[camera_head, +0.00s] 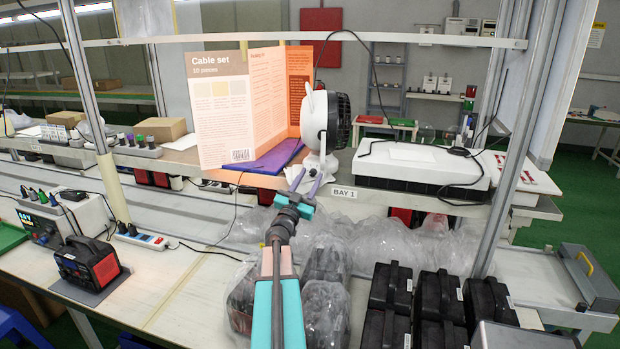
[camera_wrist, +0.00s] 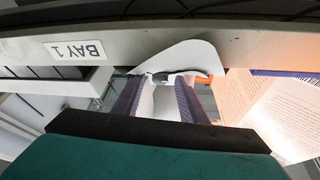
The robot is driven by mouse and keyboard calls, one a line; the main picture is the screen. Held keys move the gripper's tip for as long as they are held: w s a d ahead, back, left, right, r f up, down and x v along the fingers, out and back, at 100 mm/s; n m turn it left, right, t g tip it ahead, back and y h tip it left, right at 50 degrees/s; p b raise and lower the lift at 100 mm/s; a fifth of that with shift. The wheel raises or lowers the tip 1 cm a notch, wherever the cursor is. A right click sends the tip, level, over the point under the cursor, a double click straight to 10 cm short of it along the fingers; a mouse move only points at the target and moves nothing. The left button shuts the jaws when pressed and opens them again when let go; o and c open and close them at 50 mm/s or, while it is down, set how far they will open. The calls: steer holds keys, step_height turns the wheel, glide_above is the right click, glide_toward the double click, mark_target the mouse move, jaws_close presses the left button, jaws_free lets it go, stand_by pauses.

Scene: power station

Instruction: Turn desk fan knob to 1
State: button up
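The desk fan (camera_head: 315,120) is white with a dark round grille and stands upright on the shelf, its base near the front edge. My gripper (camera_head: 307,182) is at the front of the fan's base. In the wrist view, which is upside down, my gripper (camera_wrist: 159,82) has its two purple-grey fingers apart, with the white fan base (camera_wrist: 187,57) beyond and between them. A small dark detail shows on the base between the fingertips; I cannot tell if it is the knob. No number marks are readable. Contact with the fan is not clear.
A cable set board (camera_head: 222,110) and a purple mat (camera_head: 273,160) are left of the fan. A white box-like device (camera_head: 425,167) is close on its right. The shelf edge bears a BAY 1 label (camera_head: 343,193). Bagged items and black cases (camera_head: 390,287) lie below.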

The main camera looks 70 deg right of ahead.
jaws_close()
steer(key=shift+m+g, duration=0.4)
steer(key=shift+m, duration=0.2)
steer(key=m+g, duration=0.1)
steer(key=m, duration=0.1)
steer(key=shift+w+m+y+b, duration=0.1)
steer(key=shift+m+y+b, duration=0.2)
steer(key=shift+b, duration=0.1)
steer(key=m+g, duration=0.1)
steer(key=m, duration=0.1)
steer(key=m+y, duration=0.1)
steer(key=m, duration=0.1)
steer(key=shift+w+r+g, duration=0.1)
steer(key=shift+r+g, duration=0.1)
steer(key=shift+g, duration=0.2)
steer(key=m+y, duration=0.1)
steer(key=m, duration=0.1)
steer(key=m+g+y, duration=0.1)
steer(key=m, duration=0.2)
steer(key=shift+r+p, duration=0.15)
steer(key=shift+p, duration=0.25)
steer(key=shift+m+y, duration=0.4)
steer(key=shift+m, duration=0.6)
